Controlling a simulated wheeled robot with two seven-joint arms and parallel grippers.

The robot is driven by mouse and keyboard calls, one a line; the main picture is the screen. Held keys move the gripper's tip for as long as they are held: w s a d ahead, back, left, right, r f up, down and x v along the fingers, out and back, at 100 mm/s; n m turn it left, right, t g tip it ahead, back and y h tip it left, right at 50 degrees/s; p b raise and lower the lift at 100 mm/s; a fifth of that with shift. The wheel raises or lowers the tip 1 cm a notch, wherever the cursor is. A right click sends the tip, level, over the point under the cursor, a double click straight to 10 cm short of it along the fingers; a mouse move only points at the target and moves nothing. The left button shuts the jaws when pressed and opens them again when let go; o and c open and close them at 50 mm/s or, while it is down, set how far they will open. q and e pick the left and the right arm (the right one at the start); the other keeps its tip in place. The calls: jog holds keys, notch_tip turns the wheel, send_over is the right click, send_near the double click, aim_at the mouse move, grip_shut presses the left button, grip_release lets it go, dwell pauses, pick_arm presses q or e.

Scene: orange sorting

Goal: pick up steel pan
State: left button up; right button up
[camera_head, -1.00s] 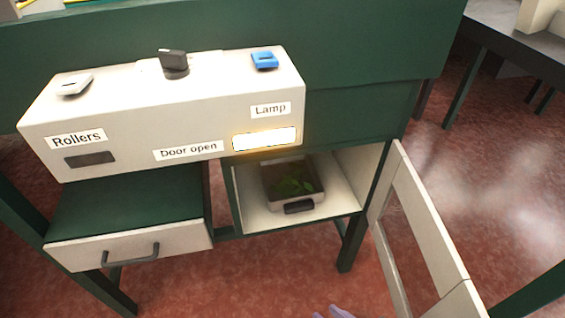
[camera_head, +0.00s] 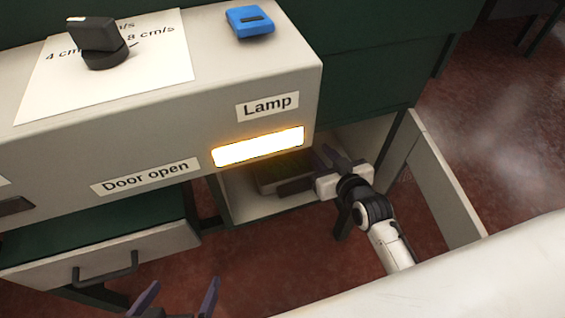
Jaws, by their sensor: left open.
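The steel pan (camera_head: 268,186) sits inside the open compartment under the control box, with its dark handle (camera_head: 296,187) facing out. The control box hides most of the pan's far part; the green leaves seen in it earlier barely show. My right gripper (camera_head: 325,155) is at the compartment's right side, just right of the handle. Its two fingers look apart, with nothing seen between them, and I see no contact with the handle. My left gripper (camera_head: 180,290) is open and empty at the bottom edge, in front of the drawer and well away from the pan.
The control box (camera_head: 150,125) with a black knob (camera_head: 98,42), a blue switch (camera_head: 250,22) and a lit lamp panel (camera_head: 258,147) overhangs the compartment. The compartment door (camera_head: 440,185) stands open at the right. A drawer (camera_head: 100,257) with a handle is at the left.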

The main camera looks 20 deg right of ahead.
jog(key=b+x, duration=0.1)
jog(key=x, duration=0.1)
jog(key=b+x, duration=0.1)
jog(key=x, duration=0.1)
jog(key=shift+w+a+f, duration=0.1)
jog(key=shift+a+f, duration=0.15)
jog(key=shift+f, duration=0.15)
jog(key=shift+w+f, duration=0.15)
jog(key=shift+w, duration=0.35)
grip_shut()
